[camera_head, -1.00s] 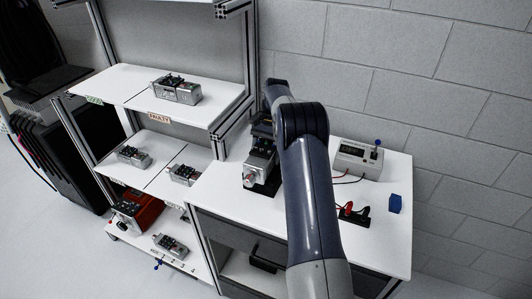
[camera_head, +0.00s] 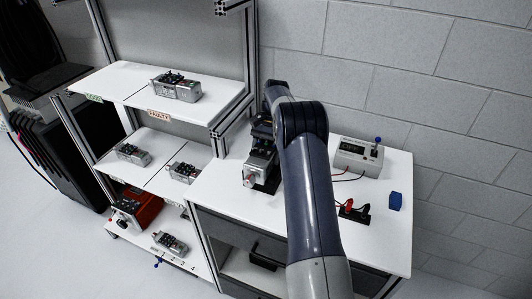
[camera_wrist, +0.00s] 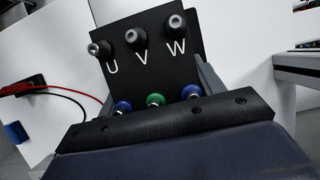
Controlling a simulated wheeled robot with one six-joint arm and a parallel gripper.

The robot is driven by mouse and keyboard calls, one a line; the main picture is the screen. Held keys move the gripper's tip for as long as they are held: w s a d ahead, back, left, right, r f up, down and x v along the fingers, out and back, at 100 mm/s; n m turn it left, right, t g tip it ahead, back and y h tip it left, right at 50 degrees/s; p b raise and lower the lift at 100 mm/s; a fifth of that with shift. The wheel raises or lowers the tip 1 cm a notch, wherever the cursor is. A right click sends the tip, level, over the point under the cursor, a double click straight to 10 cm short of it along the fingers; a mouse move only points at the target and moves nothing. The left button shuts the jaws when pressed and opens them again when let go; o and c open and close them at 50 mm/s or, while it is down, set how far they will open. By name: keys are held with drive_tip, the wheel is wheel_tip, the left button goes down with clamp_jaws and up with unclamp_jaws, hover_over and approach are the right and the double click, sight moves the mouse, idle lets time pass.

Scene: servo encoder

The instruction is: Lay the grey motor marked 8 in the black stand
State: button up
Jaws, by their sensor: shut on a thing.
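The grey motor (camera_head: 258,169), with a shaft toward the front, is at the left of the white bench top, partly behind my arm. The black stand (camera_head: 270,186) shows as a dark base under and beside it. I cannot tell whether the motor rests on it or is held just above. In the wrist view the motor's black terminal plate (camera_wrist: 150,52) shows letters U, V, W, with blue and green terminals below. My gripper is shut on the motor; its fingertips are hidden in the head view. The mark 8 is not readable.
A grey meter box (camera_head: 358,157) with a blue-topped lever stands at the bench's back right. A black clip holder (camera_head: 353,211) with red parts and a blue block (camera_head: 395,201) lie in front. Shelves with several similar motors (camera_head: 176,86) stand at left. The bench's right front is clear.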

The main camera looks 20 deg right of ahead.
drive_tip(key=shift+s+f, duration=0.15)
drive_tip(key=shift+f, duration=0.6)
drive_tip(key=shift+f+b, duration=0.25)
drive_tip(key=shift+b, duration=0.1)
drive_tip(key=shift+f, duration=0.1)
drive_tip(key=o, duration=1.5)
drive_tip(key=shift+a, duration=0.15)
drive_tip(key=shift+c, duration=0.2)
drive_tip(key=shift+s+f, duration=0.1)
drive_tip(key=shift+f, duration=0.05)
drive_tip(key=v, duration=1.1)
drive_tip(key=shift+a+r+p, duration=0.3)
drive_tip(key=shift+w+d+r+p, duration=0.15)
drive_tip(key=shift+w+r+p, duration=0.1)
drive_tip(key=shift+r+p, duration=0.5)
